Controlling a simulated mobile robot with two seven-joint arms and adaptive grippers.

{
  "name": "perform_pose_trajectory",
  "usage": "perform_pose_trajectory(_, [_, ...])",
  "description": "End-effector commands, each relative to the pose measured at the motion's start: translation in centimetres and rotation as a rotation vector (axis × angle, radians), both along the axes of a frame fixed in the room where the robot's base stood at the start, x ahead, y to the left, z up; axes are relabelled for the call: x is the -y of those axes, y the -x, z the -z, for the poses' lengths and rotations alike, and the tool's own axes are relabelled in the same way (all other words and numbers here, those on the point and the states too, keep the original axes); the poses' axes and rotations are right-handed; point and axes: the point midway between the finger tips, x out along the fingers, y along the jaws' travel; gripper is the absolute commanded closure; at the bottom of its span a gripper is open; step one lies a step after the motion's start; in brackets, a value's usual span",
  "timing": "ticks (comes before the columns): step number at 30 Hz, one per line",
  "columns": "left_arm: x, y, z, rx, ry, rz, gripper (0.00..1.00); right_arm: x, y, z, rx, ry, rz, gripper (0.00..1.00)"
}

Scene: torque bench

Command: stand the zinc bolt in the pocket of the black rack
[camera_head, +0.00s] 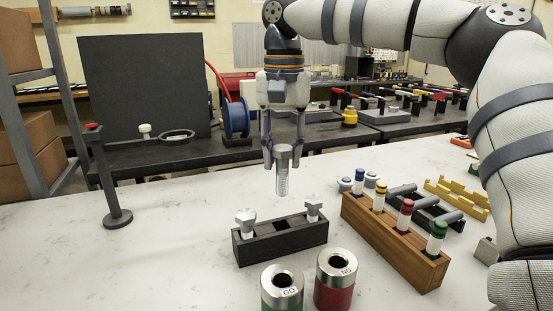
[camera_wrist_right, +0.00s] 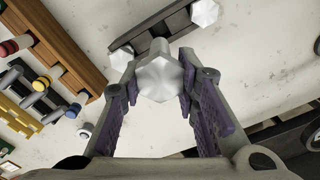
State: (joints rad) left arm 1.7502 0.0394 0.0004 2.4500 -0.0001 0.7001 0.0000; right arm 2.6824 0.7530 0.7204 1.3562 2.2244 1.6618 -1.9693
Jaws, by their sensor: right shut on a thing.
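The zinc bolt (camera_head: 283,178) is grey metal and hangs upright, hex head up and shank down, between the fingers of my right gripper (camera_head: 283,152). Its hex head (camera_wrist_right: 160,79) shows between the fingers in the right wrist view. The black rack (camera_head: 284,246) stands on the bench below, and the bolt's lower end is clear above it. Two pale metal bolts stand in the rack, one at the left end (camera_head: 245,221) and one at the right end (camera_head: 313,209). The middle pocket (camera_head: 282,226) between them looks empty. My left gripper is not in view.
A wooden rack (camera_head: 395,240) with colored-cap plugs stands right of the black rack. A green ring gauge (camera_head: 282,288) and a red one (camera_head: 335,281) stand in front. A dark post (camera_head: 109,180) stands at left. The white bench between is clear.

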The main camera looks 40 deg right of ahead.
Motion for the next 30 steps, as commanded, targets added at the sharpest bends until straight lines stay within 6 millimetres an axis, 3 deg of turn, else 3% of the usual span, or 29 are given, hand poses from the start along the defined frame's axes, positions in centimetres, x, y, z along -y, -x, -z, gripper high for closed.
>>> perform_pose_trajectory(12, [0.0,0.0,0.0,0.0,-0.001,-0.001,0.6,0.0,0.1,0.0,0.0,-0.001,0.009,1.0])
perform_pose_trajectory(24, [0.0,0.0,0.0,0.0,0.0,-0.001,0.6,0.0,0.1,4.3,-0.001,0.0,0.009,1.0])
perform_pose_trajectory(30, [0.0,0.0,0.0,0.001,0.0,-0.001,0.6,0.0,0.1,5.5,0.001,0.0,0.008,1.0])
